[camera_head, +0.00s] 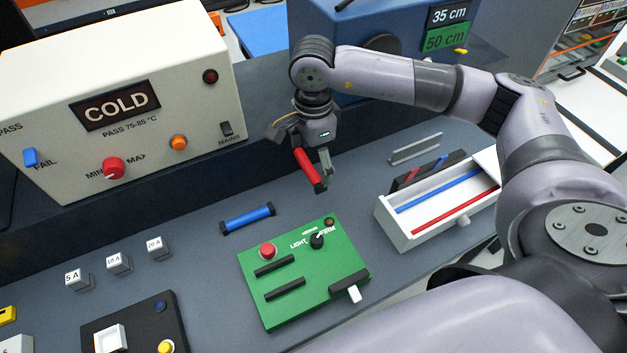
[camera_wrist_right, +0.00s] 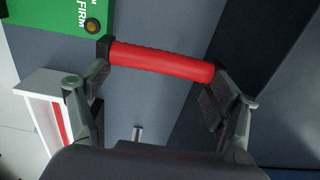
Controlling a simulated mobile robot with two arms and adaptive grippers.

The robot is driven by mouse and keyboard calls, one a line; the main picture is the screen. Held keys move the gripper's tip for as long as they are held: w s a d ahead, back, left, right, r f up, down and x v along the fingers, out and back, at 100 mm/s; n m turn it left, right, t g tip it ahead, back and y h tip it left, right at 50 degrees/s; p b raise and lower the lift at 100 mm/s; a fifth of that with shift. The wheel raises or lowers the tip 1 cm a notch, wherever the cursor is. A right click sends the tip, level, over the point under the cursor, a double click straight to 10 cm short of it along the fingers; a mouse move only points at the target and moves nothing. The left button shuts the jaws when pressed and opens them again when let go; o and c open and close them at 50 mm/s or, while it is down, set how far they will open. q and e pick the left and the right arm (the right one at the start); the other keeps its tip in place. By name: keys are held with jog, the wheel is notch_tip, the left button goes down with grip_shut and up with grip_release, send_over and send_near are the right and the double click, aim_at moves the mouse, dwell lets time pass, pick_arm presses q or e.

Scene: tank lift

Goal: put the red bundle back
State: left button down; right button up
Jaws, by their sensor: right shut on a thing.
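The red bundle (camera_head: 307,169) is a red cylinder with dark ends. My right gripper (camera_head: 318,163) is shut on it and holds it, tilted, apparently above the grey bench behind the green panel. In the right wrist view the red bundle (camera_wrist_right: 162,62) spans the gap between the fingers (camera_wrist_right: 160,85). A white open tray (camera_head: 400,233) stands to the right of the gripper, with a blue strip and a red strip inside. A matching blue bundle (camera_head: 248,217) lies on the bench to the left. My left gripper is not in view.
A green panel (camera_head: 300,277) with a red button and black slots lies in front. A dark rack (camera_head: 428,168) and a grey bar (camera_head: 415,149) lie behind the tray. A cream COLD box (camera_head: 110,85) and a blue machine (camera_head: 385,45) stand at the back.

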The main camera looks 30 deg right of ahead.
send_over(313, 194)
notch_tip(313, 194, down, 5)
jog(key=shift+f+p, duration=0.2)
jog(key=shift+p, duration=0.25)
notch_tip(313, 194, down, 4)
jog(key=shift+f+p, duration=0.1)
jog(key=shift+p, duration=0.4)
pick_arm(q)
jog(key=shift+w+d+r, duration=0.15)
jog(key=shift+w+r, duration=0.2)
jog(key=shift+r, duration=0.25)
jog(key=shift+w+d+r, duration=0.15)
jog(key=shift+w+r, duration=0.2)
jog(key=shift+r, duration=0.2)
pick_arm(e)
jog(key=shift+f+b, duration=0.3)
jog(key=shift+b, duration=0.05)
jog(key=o, duration=1)
jog(key=shift+r, duration=0.1)
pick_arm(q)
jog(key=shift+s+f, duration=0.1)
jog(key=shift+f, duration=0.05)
